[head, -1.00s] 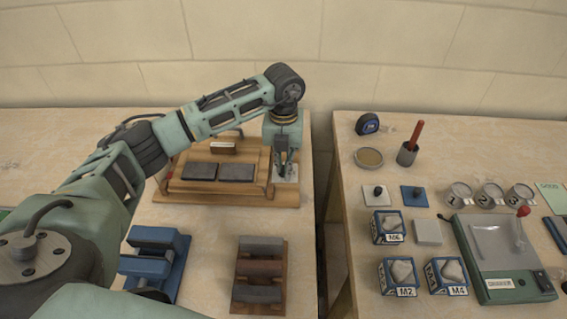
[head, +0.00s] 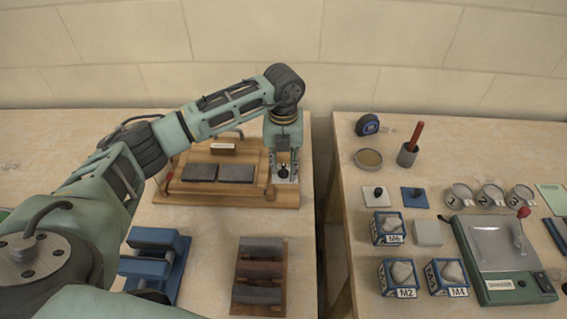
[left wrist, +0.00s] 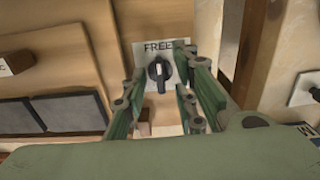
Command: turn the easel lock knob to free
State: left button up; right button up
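The easel (head: 180,198) is a wooden board assembly on the left table. Its lock knob (left wrist: 159,72) is small and black with a pale mark, on a white plate (left wrist: 150,48) lettered FREE. In the left wrist view the knob's bar runs up and down, its pale mark towards the word FREE. The rest of the plate is partly hidden by my fingers. My left gripper (head: 284,170) points down over the plate. In the left wrist view its fingers (left wrist: 160,82) are open on either side of the knob, with gaps visible. My right gripper is not in view.
Two dark slabs (head: 219,173) lie on the easel. A blue clamp-like fixture (head: 155,255) and a wooden rack (head: 259,275) with bars stand in front. A gap separates the right table (head: 350,190), which holds tubs, blocks and a green device (head: 500,262).

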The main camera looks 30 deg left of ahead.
aim_at(284, 168)
pick_arm(q)
notch_tip(284, 168, up, 12)
dwell(0.6)
jog(key=shift+f, duration=0.1)
dwell(0.4)
